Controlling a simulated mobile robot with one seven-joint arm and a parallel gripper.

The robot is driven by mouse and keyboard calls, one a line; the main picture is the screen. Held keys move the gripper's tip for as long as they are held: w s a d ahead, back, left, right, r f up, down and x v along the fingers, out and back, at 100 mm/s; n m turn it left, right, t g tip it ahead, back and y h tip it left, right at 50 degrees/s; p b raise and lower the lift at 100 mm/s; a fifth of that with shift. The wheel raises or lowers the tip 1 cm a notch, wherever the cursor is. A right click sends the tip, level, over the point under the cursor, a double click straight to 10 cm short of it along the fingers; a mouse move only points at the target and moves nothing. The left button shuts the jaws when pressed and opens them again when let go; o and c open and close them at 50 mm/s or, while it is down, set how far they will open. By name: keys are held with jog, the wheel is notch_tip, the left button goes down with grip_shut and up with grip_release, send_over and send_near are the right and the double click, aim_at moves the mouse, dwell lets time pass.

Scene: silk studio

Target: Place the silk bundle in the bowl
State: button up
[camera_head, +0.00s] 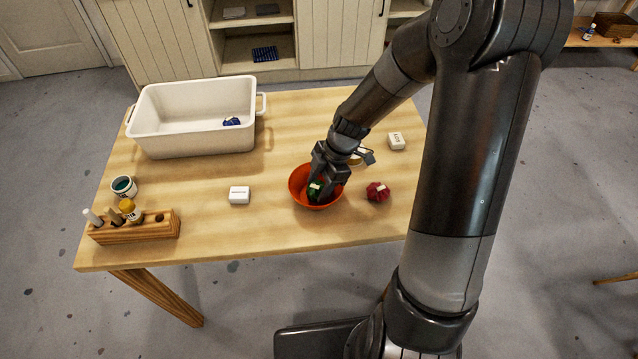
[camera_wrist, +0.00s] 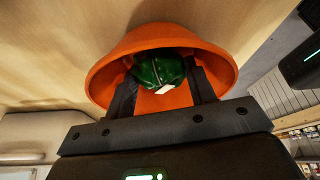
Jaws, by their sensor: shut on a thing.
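An orange bowl (camera_head: 297,193) stands on the wooden table, and it fills the upper part of the wrist view (camera_wrist: 222,75). My gripper (camera_head: 317,189) reaches down into the bowl. Its two fingers are on either side of a dark green silk bundle (camera_wrist: 158,66) with a small white tag, shut on it. The green bundle also shows inside the bowl in the head view (camera_head: 314,186), partly hidden by the fingers. Whether the bundle touches the bowl's floor I cannot tell.
A red bundle (camera_head: 377,191) lies right of the bowl. A white tub (camera_head: 190,146) holds a blue item (camera_head: 231,121). A wooden rack (camera_head: 140,229) and a jar (camera_head: 124,187) stand at the left.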

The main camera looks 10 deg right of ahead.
jog(key=shift+f, duration=0.15)
jog(key=o, duration=0.7)
jog(key=v, duration=1.1)
jog(key=shift+s+d+r+m+t+h, duration=0.75)
jog(key=shift+s+r+m+t, duration=0.4)
jog(key=shift+s+r+m, duration=2.15)
jog(key=shift+s+d+r+m+t+h, duration=0.7)
jog(key=shift+s+r+m+t, duration=0.4)
jog(key=shift+s+r+m, duration=2.1)
jog(key=shift+s+d+r+m+t+h, duration=0.95)
jog(key=shift+s+r+m, duration=1.5)
jog(key=shift+m, duration=1.65)
jog(key=shift+s+a+f, duration=0.2)
jog(key=shift+a, duration=0.1)
